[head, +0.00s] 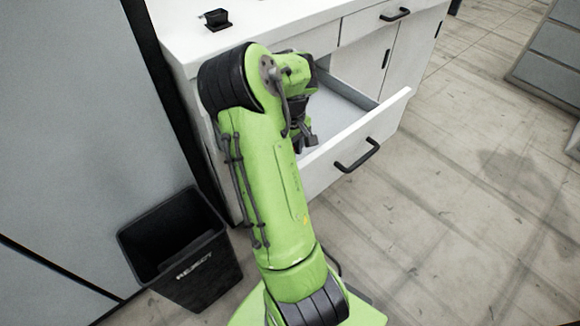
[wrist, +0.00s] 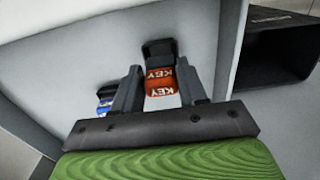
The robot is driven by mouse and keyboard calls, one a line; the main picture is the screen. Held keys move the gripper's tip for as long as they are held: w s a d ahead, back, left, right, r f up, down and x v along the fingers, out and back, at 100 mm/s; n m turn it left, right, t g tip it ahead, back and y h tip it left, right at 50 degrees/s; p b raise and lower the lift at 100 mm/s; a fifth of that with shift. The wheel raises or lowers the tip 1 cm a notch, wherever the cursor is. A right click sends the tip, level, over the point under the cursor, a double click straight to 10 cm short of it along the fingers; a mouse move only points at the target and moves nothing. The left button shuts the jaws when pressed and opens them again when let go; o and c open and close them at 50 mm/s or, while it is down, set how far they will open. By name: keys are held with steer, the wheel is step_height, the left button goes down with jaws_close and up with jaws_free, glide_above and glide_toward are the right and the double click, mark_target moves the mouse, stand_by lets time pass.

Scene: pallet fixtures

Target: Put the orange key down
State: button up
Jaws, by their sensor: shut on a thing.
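The orange key (wrist: 160,77), marked KEY in white letters, sits between the two fingers of my gripper (wrist: 158,84) in the wrist view. My gripper is shut on it. A black part (wrist: 158,50) adjoins its far end; I cannot tell whether it belongs to the key. The grey drawer floor (wrist: 75,60) lies beyond the key. In the head view my gripper (head: 303,136) is inside the open drawer (head: 322,172), and my arm hides the key there. Whether the key touches the drawer floor is unclear.
A blue and black object (wrist: 104,103) lies left of my fingers, partly hidden. The black REJECT bin (head: 205,277) stands on the floor left of my arm. A small black holder (head: 216,19) sits on the white counter (head: 290,15).

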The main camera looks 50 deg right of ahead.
step_height(320, 180, down, 4)
steer(key=shift+b, duration=0.7)
steer(key=shift+r, duration=0.15)
steer(key=o, duration=1)
steer(key=shift+o, duration=0.2)
